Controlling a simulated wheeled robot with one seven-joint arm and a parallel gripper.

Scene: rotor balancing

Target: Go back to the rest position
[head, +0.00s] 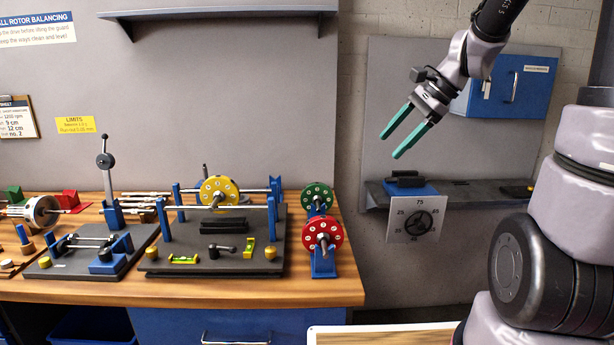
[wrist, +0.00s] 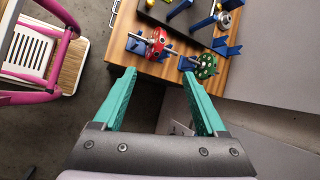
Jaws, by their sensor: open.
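My gripper (head: 404,131) has two green fingers, spread apart with nothing between them. In the head view it hangs in the air at the upper right, in front of the grey wall panel and above the small shelf. It is to the right of the workbench and well above it. In the wrist view my gripper (wrist: 165,98) points down toward the floor and the bench corner, its fingers open. The red rotor (wrist: 157,43) and the green rotor (wrist: 206,65) lie beyond the fingertips, apart from them.
The wooden bench (head: 190,292) carries a yellow rotor (head: 219,191) on a stand, plus red (head: 323,235) and green discs at its right end. A shelf (head: 455,193) with a dial box (head: 417,219) and a blue cabinet (head: 512,84) are near my arm. A pink-framed chair-like object (wrist: 40,55) stands left.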

